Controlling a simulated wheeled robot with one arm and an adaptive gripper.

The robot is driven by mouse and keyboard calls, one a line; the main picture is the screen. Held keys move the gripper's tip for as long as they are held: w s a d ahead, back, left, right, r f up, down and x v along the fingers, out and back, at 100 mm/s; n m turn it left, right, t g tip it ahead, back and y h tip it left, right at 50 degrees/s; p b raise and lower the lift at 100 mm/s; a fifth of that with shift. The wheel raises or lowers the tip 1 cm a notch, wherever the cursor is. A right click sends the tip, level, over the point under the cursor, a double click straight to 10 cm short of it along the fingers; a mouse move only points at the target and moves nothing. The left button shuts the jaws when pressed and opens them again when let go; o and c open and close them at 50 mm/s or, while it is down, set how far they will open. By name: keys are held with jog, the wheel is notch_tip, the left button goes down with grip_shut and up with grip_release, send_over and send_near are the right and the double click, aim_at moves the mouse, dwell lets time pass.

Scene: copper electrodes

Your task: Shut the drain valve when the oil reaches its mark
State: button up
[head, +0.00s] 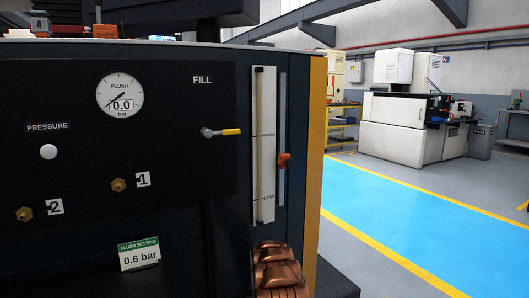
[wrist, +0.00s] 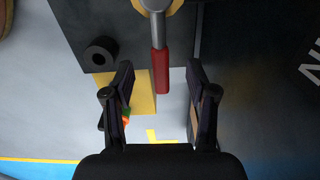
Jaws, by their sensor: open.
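In the wrist view a red lever handle (wrist: 160,70) hangs from a round metal valve body at the top edge, with yellow around it. My gripper (wrist: 160,78) is open and empty. Its fingertips lie either side of the handle's lower end in the picture, and I cannot tell whether they touch it. In the head view a tall sight gauge (head: 263,145) has a LOW mark near its bottom. An orange pointer (head: 284,160) sits beside it, above LOW. The tube looks pale yellow; the oil level is not clear. My gripper and the red handle are not in the head view.
The dark panel (head: 190,235) carries a FILL valve with a yellow handle (head: 231,132), a FLUSH dial (head: 120,95) reading 0.0 bar and a 0.6 bar card (head: 139,254). Copper electrodes (head: 275,268) sit below the gauge. A blue floor lane (head: 400,215) lies clear at right.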

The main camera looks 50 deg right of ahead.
jog(key=shift+r+p, duration=1)
jog(key=shift+r, duration=2.95)
notch_tip(320, 180, up, 12)
jog(key=s+a+r+n+p, duration=0.45)
jog(key=a+r+p, duration=0.25)
jog(key=a+r, duration=0.75)
jog(key=s+a+r+n+p, duration=0.3)
jog(key=a+r+n+p, duration=0.35)
jog(key=a+r, duration=0.75)
jog(key=s+a+r+n+p, duration=0.3)
jog(key=s+a+r+p, duration=0.2)
jog(key=s, duration=0.4)
jog(key=s+a+r+n+g+p, duration=0.1)
jog(key=s+a+r+n+p, duration=0.3)
jog(key=s, duration=0.5)
jog(key=s+a+r+n+p, duration=0.4)
jog(key=s+a+r+p, duration=0.2)
jog(key=s, duration=0.3)
jog(key=shift+r+g, duration=0.4)
jog(key=shift+r, duration=0.05)
